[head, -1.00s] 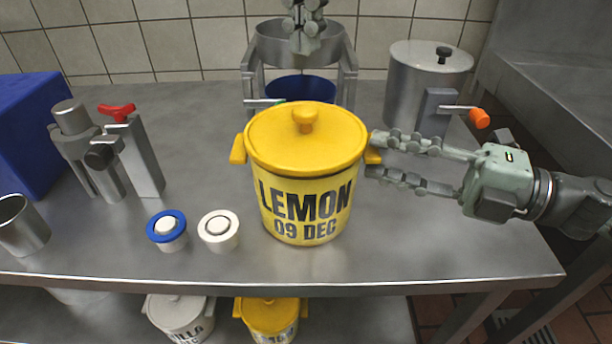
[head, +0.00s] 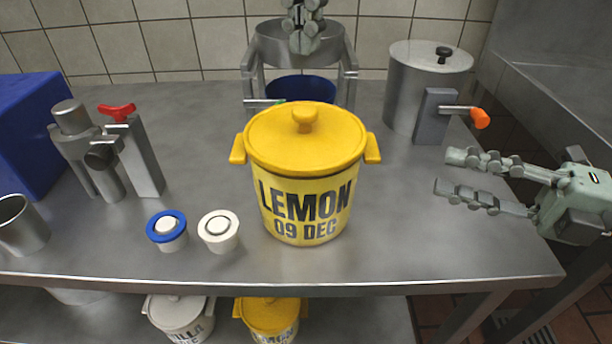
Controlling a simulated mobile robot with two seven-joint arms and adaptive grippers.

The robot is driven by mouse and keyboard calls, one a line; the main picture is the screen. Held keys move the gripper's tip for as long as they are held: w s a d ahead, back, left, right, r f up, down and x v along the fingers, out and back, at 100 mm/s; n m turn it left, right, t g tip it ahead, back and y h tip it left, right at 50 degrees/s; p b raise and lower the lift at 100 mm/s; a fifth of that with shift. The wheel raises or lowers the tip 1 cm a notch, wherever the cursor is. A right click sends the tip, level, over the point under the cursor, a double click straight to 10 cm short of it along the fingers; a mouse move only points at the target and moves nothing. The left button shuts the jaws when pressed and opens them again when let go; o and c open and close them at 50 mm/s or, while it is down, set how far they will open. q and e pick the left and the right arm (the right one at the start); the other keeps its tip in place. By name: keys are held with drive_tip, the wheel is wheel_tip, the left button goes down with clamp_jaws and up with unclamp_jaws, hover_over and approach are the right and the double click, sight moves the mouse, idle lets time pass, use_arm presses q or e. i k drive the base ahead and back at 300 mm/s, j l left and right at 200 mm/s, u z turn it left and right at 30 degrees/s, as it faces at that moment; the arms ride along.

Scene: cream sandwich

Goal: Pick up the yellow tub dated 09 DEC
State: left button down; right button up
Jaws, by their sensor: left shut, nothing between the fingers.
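The yellow tub marked LEMON 09 DEC (head: 305,185) stands upright on the steel table with its lid on and a handle on each side. My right gripper (head: 450,172) is open and empty to the right of the tub, its fingers pointing left and clear of the right handle. My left gripper (head: 303,35) is at the top of the view, shut and empty, behind and above the tub. Another yellow tub (head: 270,316) is on the lower shelf, its label partly cut off.
Two small pots, one blue-rimmed (head: 167,231) and one white (head: 218,232), stand left of the tub. A lever device (head: 138,155) and blue box (head: 30,130) are further left. A steel canister with an orange-knobbed crank (head: 425,85) stands at back right. The table's right front is clear.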

sight(300, 212)
drive_tip(key=k, duration=1.5)
